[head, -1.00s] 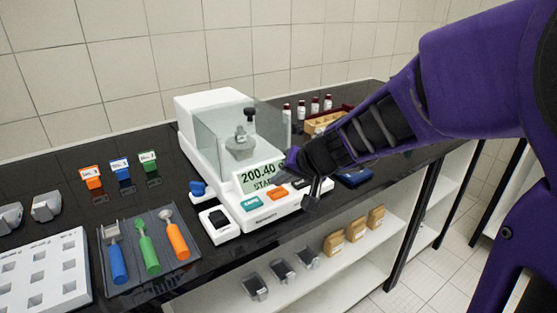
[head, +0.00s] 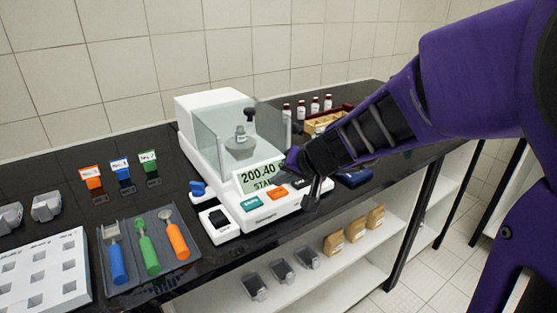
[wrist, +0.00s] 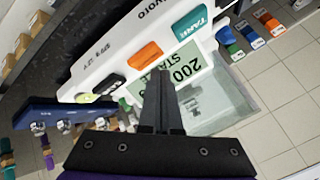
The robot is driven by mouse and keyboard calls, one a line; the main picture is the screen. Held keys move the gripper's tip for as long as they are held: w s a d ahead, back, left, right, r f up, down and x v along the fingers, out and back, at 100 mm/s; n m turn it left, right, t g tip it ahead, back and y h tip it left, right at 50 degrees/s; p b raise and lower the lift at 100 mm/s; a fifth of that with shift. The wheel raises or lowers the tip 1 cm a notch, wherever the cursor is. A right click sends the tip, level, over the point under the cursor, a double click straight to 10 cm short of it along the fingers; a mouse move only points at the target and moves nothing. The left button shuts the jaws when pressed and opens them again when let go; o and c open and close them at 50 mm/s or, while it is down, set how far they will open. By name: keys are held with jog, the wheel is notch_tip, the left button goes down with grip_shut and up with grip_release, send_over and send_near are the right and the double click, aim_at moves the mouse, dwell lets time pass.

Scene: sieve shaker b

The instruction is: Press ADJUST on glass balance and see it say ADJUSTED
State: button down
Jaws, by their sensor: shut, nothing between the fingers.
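The glass balance (head: 226,205) stands on the dark bench, white with a clear glass draft shield (head: 215,130). A grey weight with a knob (head: 240,143) stands inside. Its display (head: 258,177) reads 200.40 with a partly hidden line starting "STA". The teal TARE button (wrist: 189,24) and an orange button (wrist: 145,55) show in the wrist view, with a dark button (wrist: 112,85) beside them. The ADJUST label cannot be read. My gripper (head: 313,195) is shut and empty at the balance's right front. In the wrist view my fingertips (wrist: 158,74) overlap the display; contact cannot be told.
A tray of tools (head: 117,235) and a white rack (head: 45,275) lie to the left. A blue object (head: 354,178) lies right of the balance, near my gripper. Small bottles (head: 315,104) and a wooden box (head: 322,122) stand behind. A shelf is below the bench.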

aim_at(280, 195)
jog(key=shift+f, duration=0.1)
jog(key=shift+f, duration=0.3)
jog(key=shift+f, duration=0.5)
dwell(0.5)
jog(key=shift+r, duration=0.1)
jog(key=shift+r+p, duration=0.55)
jog(key=shift+r, duration=0.3)
jog(key=shift+r, duration=0.1)
notch_tip(280, 195, up, 5)
jog(key=p, duration=0.3)
jog(key=shift+p, duration=0.4)
